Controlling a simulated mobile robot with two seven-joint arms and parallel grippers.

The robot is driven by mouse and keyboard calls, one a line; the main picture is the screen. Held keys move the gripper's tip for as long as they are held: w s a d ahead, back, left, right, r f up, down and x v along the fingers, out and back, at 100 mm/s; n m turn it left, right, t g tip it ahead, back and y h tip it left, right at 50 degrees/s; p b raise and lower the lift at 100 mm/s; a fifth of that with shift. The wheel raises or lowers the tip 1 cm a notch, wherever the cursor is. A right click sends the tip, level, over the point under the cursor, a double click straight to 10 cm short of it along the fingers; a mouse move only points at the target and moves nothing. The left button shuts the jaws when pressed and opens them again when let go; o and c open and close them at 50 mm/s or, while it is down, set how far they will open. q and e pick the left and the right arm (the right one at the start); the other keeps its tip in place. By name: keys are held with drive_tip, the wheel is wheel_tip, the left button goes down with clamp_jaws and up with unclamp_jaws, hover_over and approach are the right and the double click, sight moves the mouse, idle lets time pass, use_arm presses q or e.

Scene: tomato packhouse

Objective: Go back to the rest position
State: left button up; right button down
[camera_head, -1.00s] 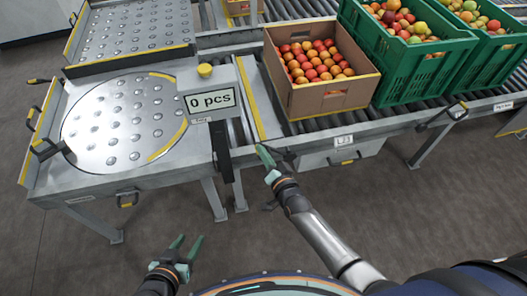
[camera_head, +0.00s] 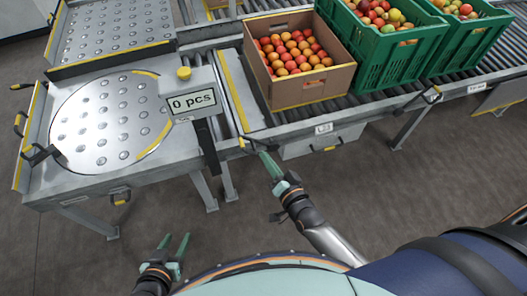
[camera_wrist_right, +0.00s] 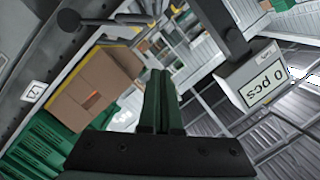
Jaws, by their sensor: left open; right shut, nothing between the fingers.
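My left gripper (camera_head: 174,246) is open and empty over the floor, low in the head view, in front of the metal table. My right gripper (camera_head: 268,162) is shut with nothing in it, in front of the conveyor's near edge, below the display post. In the right wrist view its fingers (camera_wrist_right: 161,102) lie together. A cardboard box (camera_head: 318,92) of red and orange tomatoes (camera_head: 292,52) sits on the roller conveyor, beyond my right gripper and apart from it. The box also shows in the right wrist view (camera_wrist_right: 90,85).
The display reading "0 pcs" (camera_head: 192,103) stands beside a round turntable (camera_head: 110,125) on the left. Green crates (camera_head: 385,62) of produce stand on the conveyor (camera_head: 375,103) at the right. The grey floor (camera_head: 370,185) in front is clear.

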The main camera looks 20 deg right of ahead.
idle(0.3)
drive_tip(key=s+d+r+n+g+p, duration=0.1)
drive_tip(key=s+n+g+p, duration=0.1)
drive_tip(key=s, duration=0.3)
drive_tip(key=s+d+n+g+p, duration=0.2)
drive_tip(key=s+n+p, duration=0.1)
drive_tip(key=s+n, duration=0.1)
drive_tip(key=s+d+r+n+g+h+p, duration=0.1)
drive_tip(key=s+n+g+p, duration=0.1)
drive_tip(key=s, duration=0.4)
drive_tip(key=shift+d+r+n, duration=0.25)
drive_tip(key=shift+r+n, duration=0.1)
drive_tip(key=shift+n, duration=0.25)
drive_tip(key=shift+g, duration=0.3)
